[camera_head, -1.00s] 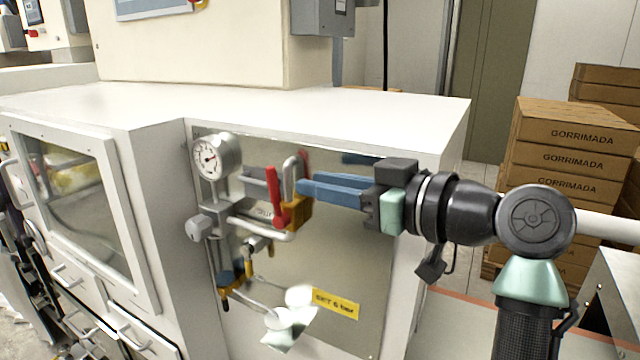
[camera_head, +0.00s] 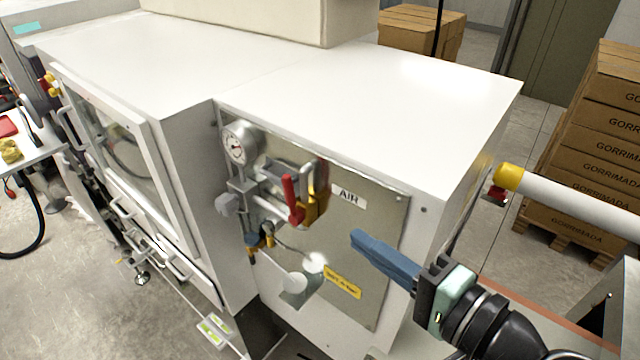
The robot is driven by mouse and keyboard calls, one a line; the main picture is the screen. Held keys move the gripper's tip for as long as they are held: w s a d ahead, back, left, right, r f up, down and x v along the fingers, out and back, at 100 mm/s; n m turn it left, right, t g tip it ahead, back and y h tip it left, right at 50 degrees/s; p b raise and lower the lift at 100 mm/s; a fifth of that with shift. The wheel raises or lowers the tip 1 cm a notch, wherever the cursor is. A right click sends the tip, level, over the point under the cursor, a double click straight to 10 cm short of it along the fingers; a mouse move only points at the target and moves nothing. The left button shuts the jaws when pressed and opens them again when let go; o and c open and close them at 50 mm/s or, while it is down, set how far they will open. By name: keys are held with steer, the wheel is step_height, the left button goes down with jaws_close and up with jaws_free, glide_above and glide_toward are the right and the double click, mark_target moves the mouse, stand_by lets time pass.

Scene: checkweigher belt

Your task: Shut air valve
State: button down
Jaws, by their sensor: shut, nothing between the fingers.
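The air valve has a red lever (camera_head: 290,196) on a brass-coloured body (camera_head: 317,195), set in the pipework on the metal panel (camera_head: 385,215) of the white cabinet. The lever stands close to upright, across the run of the pipe. An "AIR" label (camera_head: 348,197) is to the right of the valve. A round pressure gauge (camera_head: 238,143) is at the upper left of the panel. My gripper (camera_head: 358,238), with blue fingers, is shut and empty. It is in front of the panel, to the right of and below the lever, apart from it.
A white rail with a yellow end (camera_head: 508,177) is at the right. Stacked cartons (camera_head: 600,150) stand behind it.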

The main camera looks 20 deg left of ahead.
steer(key=p, duration=0.4)
glide_toward(293, 192)
steer(key=x, duration=0.5)
steer(key=shift+a+r, duration=0.15)
steer(key=shift+a, duration=0.05)
steer(key=shift+p+x, duration=0.35)
steer(key=shift+x, duration=0.45)
steer(key=shift+w, duration=0.1)
